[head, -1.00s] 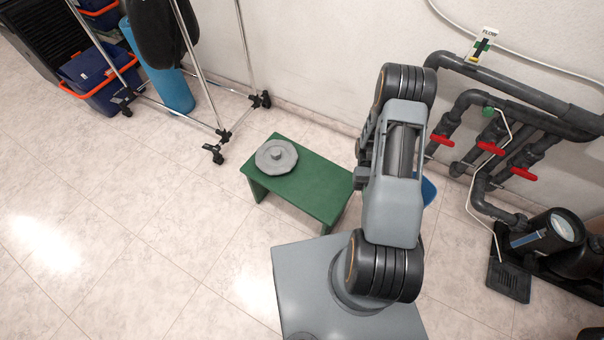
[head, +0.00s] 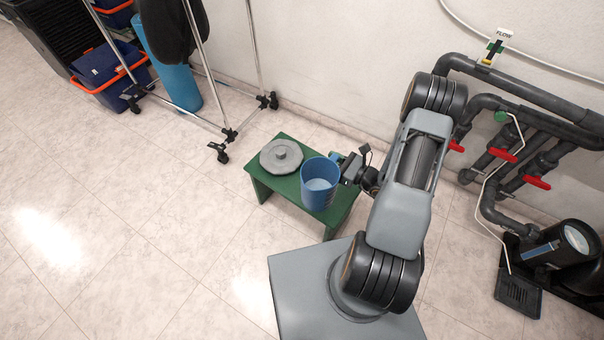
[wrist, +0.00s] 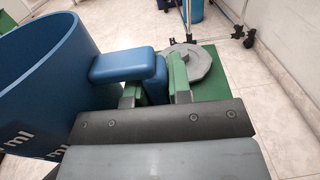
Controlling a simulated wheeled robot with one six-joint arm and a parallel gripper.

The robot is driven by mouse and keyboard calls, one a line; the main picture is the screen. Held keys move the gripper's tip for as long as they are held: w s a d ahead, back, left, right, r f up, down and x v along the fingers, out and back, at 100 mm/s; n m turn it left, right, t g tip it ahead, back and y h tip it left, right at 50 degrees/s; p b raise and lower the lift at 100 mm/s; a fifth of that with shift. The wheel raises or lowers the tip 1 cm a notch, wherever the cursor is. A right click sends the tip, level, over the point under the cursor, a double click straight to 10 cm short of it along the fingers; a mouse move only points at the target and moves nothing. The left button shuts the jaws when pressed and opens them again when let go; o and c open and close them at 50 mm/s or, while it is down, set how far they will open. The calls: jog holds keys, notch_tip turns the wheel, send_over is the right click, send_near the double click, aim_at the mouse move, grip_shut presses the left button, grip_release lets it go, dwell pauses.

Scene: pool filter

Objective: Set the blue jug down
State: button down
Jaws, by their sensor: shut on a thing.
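The blue jug (head: 319,183) is upright over the right part of the green bench (head: 267,187) in the head view. I cannot tell whether its base touches the bench. My gripper (head: 347,167) is to the right of the jug, shut on its handle. In the wrist view the jug (wrist: 50,75) fills the left side, and its blue handle (wrist: 122,66) lies between the green-padded fingers of my gripper (wrist: 155,80). The jug's underside is hidden.
A grey round lid (head: 281,156) lies on the bench's left part, close to the jug. A metal rack (head: 228,134) on castors stands behind left. Grey pipes with red valve handles (head: 502,155) and a pump (head: 562,240) are at right. The floor at left is clear.

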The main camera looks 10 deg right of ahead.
jog(key=shift+w+f+b, duration=1.75)
jog(key=shift+w+f, duration=1.55)
jog(key=shift+w, duration=0.25)
jog(key=shift+w+f+b, duration=1.7)
jog(key=shift+w+f, duration=1.6)
jog(key=shift+w, duration=0.25)
jog(key=shift+f, duration=0.2)
jog(key=c, duration=1.1)
grip_release()
jog(key=shift+o, duration=0.2)
